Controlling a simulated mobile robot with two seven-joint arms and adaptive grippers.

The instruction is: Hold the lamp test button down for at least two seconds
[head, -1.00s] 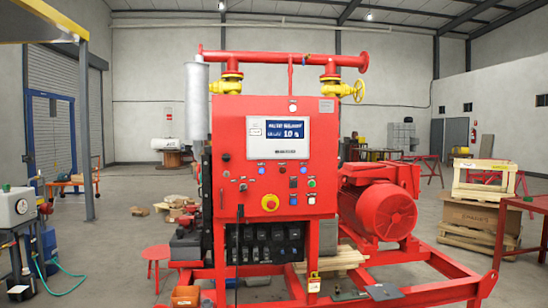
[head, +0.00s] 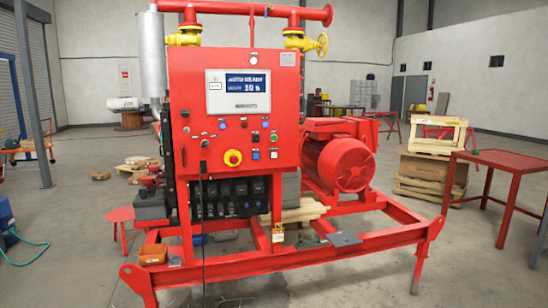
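A red control panel (head: 184,82) stands upright on the pump skid, with a display (head: 247,85) reading "10 s"; its other text is blurred. Below the display are several small controls: a blue button (head: 222,126), a red button (head: 244,124), a green button (head: 273,136) and a yellow-ringed red mushroom button (head: 233,158). Their labels are too small to read, so I cannot tell which is the lamp test button. No control is visibly touched. Neither of my grippers is in view.
The red skid frame (head: 290,258) extends low in front of the panel. A red motor (head: 345,165) sits to its right. A red table (head: 500,158) and a wooden crate (head: 437,135) stand further right. A dark cable (head: 203,240) hangs below the panel. Open floor lies around the skid.

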